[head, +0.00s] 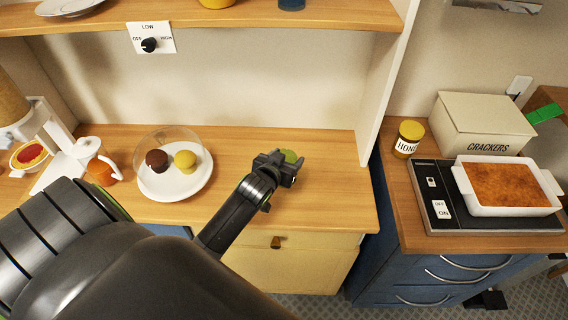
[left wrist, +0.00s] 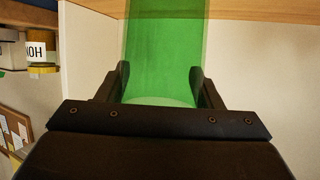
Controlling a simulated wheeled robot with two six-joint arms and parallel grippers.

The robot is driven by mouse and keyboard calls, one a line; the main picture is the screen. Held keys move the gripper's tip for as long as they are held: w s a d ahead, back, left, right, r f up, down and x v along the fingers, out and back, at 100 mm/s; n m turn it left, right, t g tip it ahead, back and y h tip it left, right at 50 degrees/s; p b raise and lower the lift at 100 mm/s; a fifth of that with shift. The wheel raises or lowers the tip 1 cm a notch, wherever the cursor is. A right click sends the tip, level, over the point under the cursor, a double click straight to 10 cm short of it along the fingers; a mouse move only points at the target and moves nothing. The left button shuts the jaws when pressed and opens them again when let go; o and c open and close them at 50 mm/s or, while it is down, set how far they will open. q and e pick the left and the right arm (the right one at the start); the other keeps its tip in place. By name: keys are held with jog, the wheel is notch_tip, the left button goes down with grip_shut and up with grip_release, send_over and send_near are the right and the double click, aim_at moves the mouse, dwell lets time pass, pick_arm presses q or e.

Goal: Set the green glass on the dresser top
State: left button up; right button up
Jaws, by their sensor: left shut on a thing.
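The green glass (left wrist: 165,50) is see-through and sits between the two fingers of my left gripper (left wrist: 160,88) in the left wrist view. In the head view my left gripper (head: 278,168) is shut on it over the right part of the wooden dresser top (head: 325,200). Only a small piece of the green glass (head: 291,156) shows past the gripper there; the rest is hidden. I cannot tell whether its base touches the wood. My right gripper is not in view.
A plate (head: 150,190) with two cupcakes under a clear dome stands left of my gripper. A shelf (head: 250,14) hangs above, and a white upright panel (head: 380,85) closes the right end. The wood right of my gripper is clear.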

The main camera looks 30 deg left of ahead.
pick_arm(q)
notch_tip(320, 180, down, 4)
jog(key=shift+r, duration=0.1)
jog(key=shift+f, duration=0.2)
jog(key=shift+f, duration=0.15)
jog(key=o, duration=1.1)
jog(key=shift+r, duration=0.2)
jog(key=shift+s+d+r, duration=0.1)
jog(key=shift+s+d, duration=0.05)
jog(key=shift+s, duration=0.4)
jog(key=b+v, duration=0.1)
jog(key=v, duration=1)
